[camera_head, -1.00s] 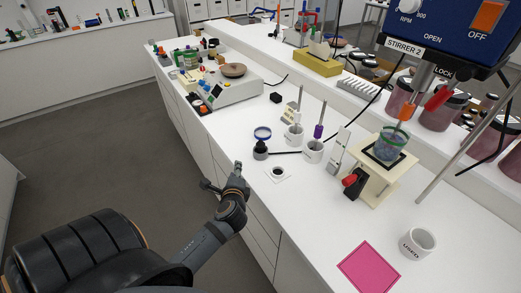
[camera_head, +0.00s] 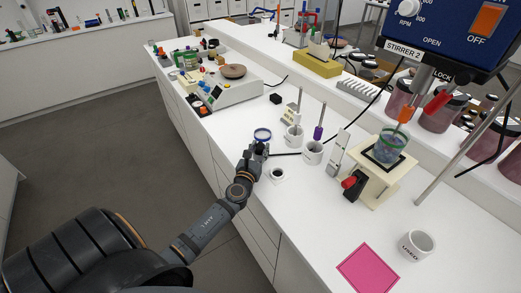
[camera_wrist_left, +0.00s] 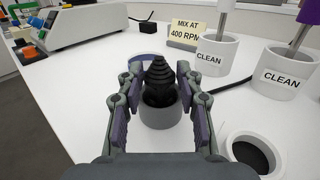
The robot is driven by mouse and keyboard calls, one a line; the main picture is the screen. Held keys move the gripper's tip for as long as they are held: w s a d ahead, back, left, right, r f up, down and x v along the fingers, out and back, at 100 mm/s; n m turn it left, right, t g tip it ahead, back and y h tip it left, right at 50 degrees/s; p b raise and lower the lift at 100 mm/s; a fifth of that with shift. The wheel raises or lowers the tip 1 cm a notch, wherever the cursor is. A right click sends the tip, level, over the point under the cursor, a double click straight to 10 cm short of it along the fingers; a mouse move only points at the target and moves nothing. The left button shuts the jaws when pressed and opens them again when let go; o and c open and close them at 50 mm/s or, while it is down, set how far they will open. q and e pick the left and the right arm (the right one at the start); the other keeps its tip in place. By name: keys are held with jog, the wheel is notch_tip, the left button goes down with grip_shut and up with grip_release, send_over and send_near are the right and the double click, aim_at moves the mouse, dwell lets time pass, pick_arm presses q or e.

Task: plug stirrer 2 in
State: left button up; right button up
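My left gripper (camera_head: 260,150) is open at the near edge of the white counter. In the wrist view its two fingers (camera_wrist_left: 157,112) stand on either side of a black ribbed cone-shaped piece (camera_wrist_left: 158,75), apparently the plug's sleeve. This sits upright in a grey round cup (camera_wrist_left: 160,115); no clear contact shows. The fingers hide this piece in the head view. A white round fitting with a dark opening (camera_head: 277,175), possibly the socket, is just right of the gripper; it also shows in the wrist view (camera_wrist_left: 252,152). The blue stirrer 2 unit (camera_head: 445,35) is at upper right.
Two white CLEAN cups (camera_head: 312,152) (camera_head: 293,136) stand behind the gripper. A black cable (camera_wrist_left: 232,87) runs close by. A blue-rimmed ring (camera_head: 262,135) is just beyond. A beaker on a cream stand (camera_head: 372,185), a USED cup (camera_head: 416,245) and a pink mat (camera_head: 367,269) are right.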

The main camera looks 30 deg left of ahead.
aim_at(262, 142)
pick_arm(q)
jog(key=shift+w+a+r, duration=0.1)
jog(key=shift+w+a, duration=0.05)
jog(key=shift+w, duration=0.35)
jog(key=x, duration=0.4)
jog(key=shift+w, duration=0.2)
jog(key=shift+s, duration=0.15)
jog(key=shift+c, duration=1.3)
grip_shut()
